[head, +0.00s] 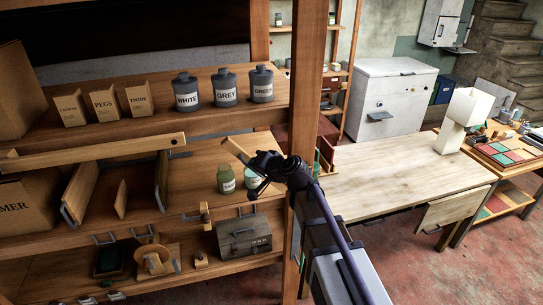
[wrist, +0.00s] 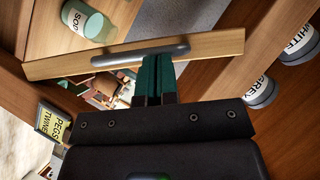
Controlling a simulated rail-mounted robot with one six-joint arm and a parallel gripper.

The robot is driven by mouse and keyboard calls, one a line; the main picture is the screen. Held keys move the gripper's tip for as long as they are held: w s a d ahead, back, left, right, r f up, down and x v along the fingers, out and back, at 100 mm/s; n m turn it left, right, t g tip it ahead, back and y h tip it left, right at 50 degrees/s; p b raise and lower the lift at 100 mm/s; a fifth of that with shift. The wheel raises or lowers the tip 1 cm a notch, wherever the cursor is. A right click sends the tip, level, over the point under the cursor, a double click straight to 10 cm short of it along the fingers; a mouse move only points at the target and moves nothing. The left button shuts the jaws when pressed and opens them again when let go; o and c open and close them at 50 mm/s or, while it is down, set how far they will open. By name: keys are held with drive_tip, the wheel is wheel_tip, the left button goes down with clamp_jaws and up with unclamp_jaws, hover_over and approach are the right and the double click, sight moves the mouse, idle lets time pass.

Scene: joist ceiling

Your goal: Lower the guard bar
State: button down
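A long pale wooden bar (head: 95,152) runs across the left front of the shelving in the head view, its right end slightly higher. A shorter tilted wooden bar (head: 238,152) shows beside my gripper (head: 262,172). In the wrist view a wooden bar (wrist: 215,47) with a grey handle (wrist: 140,54) crosses ahead of my gripper (wrist: 156,75); it looks like this shorter bar. I cannot tell for certain which is the guard bar. My teal fingers are close together, with their tips at the handle. Nothing shows between them, and contact is unclear.
A wooden post (head: 305,100) stands right beside my arm. The SODA jar (wrist: 85,22) and a green jar (head: 226,180) are near my gripper. WHITE (head: 187,91), GREY (head: 224,88) and GREEN (head: 261,84) jars stand above. The workbench top (head: 385,175) at right is mostly clear.

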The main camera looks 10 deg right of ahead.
drive_tip(key=a+f+n+h+b, duration=0.2)
drive_tip(key=a+f+b, duration=0.2)
drive_tip(key=f, duration=0.3)
drive_tip(key=s+a+f+n+h+b, duration=0.1)
drive_tip(key=a+f+n+h+b, duration=0.1)
drive_tip(key=a+f+b, duration=0.3)
wheel_tip(320, 180, down, 3)
drive_tip(key=shift+s+a+r+b, duration=0.1)
drive_tip(key=shift+s+a+b, duration=0.1)
drive_tip(key=shift+b, duration=1)
drive_tip(key=p+v, duration=0.6)
drive_tip(key=v, duration=0.4)
drive_tip(key=shift+s+r, duration=0.3)
drive_tip(key=shift+s, duration=0.05)
